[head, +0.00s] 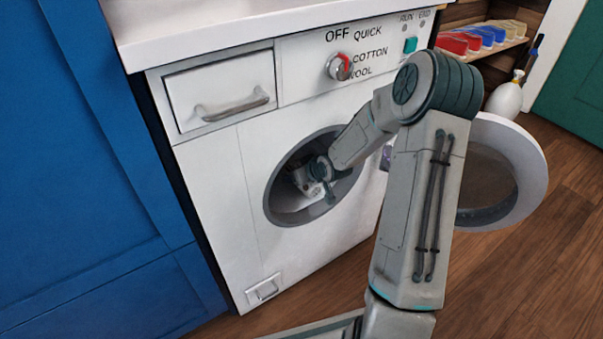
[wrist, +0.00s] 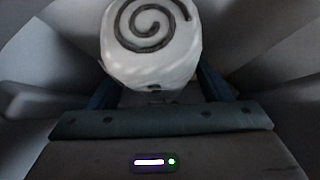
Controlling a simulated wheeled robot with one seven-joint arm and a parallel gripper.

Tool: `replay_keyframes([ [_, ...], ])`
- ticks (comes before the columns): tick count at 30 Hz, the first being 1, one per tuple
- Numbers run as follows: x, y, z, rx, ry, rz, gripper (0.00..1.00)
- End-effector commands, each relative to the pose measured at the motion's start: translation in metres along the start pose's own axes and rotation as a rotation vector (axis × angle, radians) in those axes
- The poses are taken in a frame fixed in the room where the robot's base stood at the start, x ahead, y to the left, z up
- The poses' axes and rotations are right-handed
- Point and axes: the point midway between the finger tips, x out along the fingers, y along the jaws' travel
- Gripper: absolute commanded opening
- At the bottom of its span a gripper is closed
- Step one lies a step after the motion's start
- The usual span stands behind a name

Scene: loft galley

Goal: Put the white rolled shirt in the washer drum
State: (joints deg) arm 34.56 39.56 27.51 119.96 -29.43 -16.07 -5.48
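The white rolled shirt (wrist: 152,45) shows at the top middle of the wrist view, its end marked with a dark spiral. My gripper (wrist: 157,88) has its two blue fingers on either side of the roll, close against it, and appears shut on it. In the head view my arm reaches through the round opening of the washer (head: 215,190), and my gripper (head: 303,181) is inside the drum (head: 290,212). Grey drum walls surround the roll in the wrist view.
The washer door (head: 535,165) stands swung open to the right, behind my arm. A closed drawer (head: 220,92) and a control knob (head: 339,66) are above the opening. A blue cabinet (head: 80,160) stands on the left. A shelf with coloured items (head: 470,38) and a white bottle (head: 505,98) are at the back right.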

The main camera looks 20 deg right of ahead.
Motion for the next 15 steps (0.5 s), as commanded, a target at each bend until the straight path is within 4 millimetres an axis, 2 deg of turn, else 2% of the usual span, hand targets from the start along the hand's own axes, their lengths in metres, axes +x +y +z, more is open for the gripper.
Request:
replay_keyframes([
  [5,-0.003,0.0,-0.003,0.0,0.0,0.0,0.72],
  [7,-0.011,0.001,-0.004,0.0,0.001,0.001,0.72],
  [15,-0.069,0.001,-0.006,0.0,0.0,0.002,0.72],
])
